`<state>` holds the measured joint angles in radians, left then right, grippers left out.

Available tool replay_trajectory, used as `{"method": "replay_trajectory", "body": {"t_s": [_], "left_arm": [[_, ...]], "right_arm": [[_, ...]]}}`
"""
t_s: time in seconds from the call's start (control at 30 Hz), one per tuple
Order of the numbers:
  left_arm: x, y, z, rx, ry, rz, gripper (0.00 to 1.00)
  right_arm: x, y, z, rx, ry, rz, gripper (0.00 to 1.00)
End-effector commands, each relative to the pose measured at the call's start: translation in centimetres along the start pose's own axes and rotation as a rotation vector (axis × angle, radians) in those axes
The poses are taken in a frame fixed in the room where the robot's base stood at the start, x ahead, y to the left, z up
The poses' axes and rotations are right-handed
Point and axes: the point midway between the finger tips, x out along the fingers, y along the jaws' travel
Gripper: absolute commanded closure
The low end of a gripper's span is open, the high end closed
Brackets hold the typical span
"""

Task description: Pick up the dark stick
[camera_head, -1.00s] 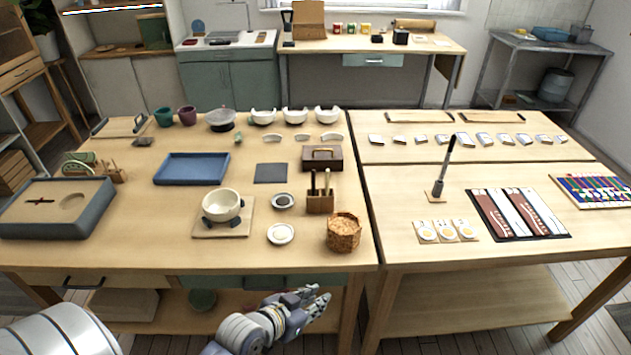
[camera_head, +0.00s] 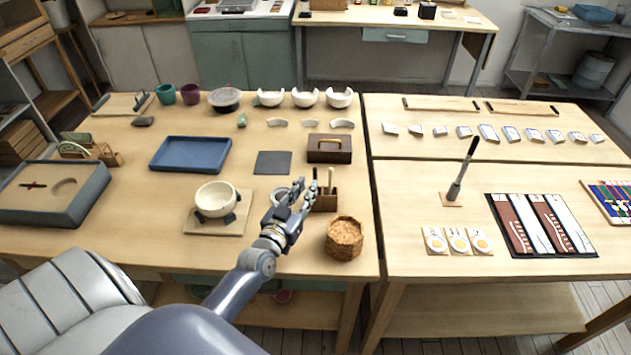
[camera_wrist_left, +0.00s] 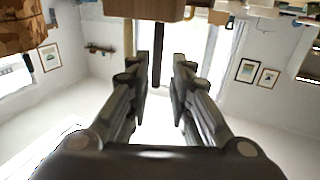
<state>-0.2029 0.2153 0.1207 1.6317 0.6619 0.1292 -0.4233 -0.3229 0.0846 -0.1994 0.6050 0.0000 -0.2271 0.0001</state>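The dark stick (camera_head: 316,173) stands upright in a small brown wooden holder (camera_head: 326,202) beside a lighter stick (camera_head: 331,180). My left gripper (camera_head: 307,187) is at the left side of the holder, its fingers by the dark stick. In the left wrist view, which appears upside down, the dark stick (camera_wrist_left: 157,70) hangs from the holder (camera_wrist_left: 150,10) between the two open fingers (camera_wrist_left: 161,64), with gaps on both sides. The lighter stick (camera_wrist_left: 128,38) is just left of it. How deep the stick sits between the fingers is hard to tell. My right gripper is not in view.
A woven basket (camera_head: 344,238) stands in front of the holder. A white bowl on a board (camera_head: 186,226) is left of my gripper, and a lidded wooden box (camera_head: 329,158) is behind the holder. A dark brush (camera_head: 465,167) stands on the right table.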

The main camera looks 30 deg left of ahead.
Motion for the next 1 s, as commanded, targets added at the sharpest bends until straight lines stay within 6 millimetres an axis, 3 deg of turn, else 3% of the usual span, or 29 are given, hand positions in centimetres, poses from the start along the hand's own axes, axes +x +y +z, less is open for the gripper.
{"method": "replay_trajectory", "body": {"t_s": [0.13, 0.3, 0.4, 0.77, 0.9, 1.0], "left_arm": [[0.9, 0.1, -0.1, 0.0, 0.0, 0.001, 0.8], [3.1, 0.3, -0.2, 0.001, 0.001, 0.002, 0.8], [4.4, 0.3, 0.0, 0.0, 0.0, 0.001, 0.8], [5.6, 0.4, 0.1, 0.0, -0.001, 0.001, 0.8], [5.6, 0.4, 0.1, 0.0, -0.001, 0.001, 0.99], [5.6, 0.4, 0.1, 0.0, -0.001, 0.001, 1.0]], "right_arm": [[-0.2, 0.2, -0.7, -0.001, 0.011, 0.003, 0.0], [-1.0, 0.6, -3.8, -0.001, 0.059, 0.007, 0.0], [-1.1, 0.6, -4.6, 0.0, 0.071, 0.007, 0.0], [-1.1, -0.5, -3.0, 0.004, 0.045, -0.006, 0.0], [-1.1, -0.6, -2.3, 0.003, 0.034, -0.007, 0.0], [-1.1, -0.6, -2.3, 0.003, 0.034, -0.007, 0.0]]}}
